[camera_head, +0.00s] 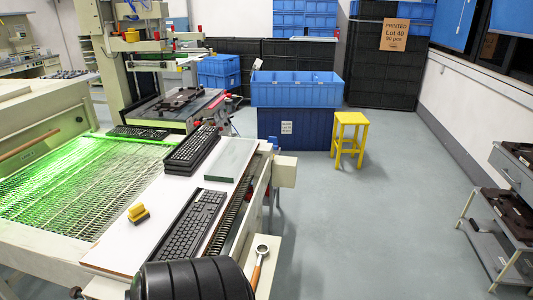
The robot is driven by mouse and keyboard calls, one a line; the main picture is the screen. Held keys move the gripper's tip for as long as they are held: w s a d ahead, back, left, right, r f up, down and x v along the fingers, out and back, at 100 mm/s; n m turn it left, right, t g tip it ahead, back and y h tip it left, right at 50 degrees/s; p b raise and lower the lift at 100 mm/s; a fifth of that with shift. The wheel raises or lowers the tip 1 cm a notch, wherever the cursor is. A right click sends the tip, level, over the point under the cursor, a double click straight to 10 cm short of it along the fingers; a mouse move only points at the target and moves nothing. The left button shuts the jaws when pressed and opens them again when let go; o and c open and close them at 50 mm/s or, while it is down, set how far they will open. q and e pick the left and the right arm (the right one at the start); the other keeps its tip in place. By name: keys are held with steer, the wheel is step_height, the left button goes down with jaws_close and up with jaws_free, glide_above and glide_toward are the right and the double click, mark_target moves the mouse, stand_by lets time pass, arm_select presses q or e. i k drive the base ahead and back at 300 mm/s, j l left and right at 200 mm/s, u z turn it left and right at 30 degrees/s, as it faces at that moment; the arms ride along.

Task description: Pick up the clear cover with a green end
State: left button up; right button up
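A flat, pale grey-green slab-like piece (231,160) lies on the white work table, to the right of the stacked black keyboards. It has a greenish edge and may be the clear cover, but at this size I cannot tell whether it is clear or has a distinct green end. Neither of my grippers shows in the head view, and nothing is seen touching this piece.
A green-lit mesh conveyor (80,185) lies left. A yellow stool (349,135) and blue crates (297,92) stand behind.

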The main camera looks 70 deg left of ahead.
mark_target(225, 167)
steer(key=i+l+u, duration=0.1)
steer(key=i+u, duration=0.35)
steer(key=i+l+u, duration=0.25)
steer(key=i+u, duration=0.15)
steer(key=i, duration=0.15)
steer(key=i+j+u, duration=0.15)
steer(key=i+u, duration=0.4)
steer(key=u, duration=0.3)
steer(key=i+u, duration=0.4)
steer(key=i+l+u, duration=0.15)
steer(key=u, duration=0.25)
steer(key=i+l+u, duration=0.25)
steer(key=u, duration=0.15)
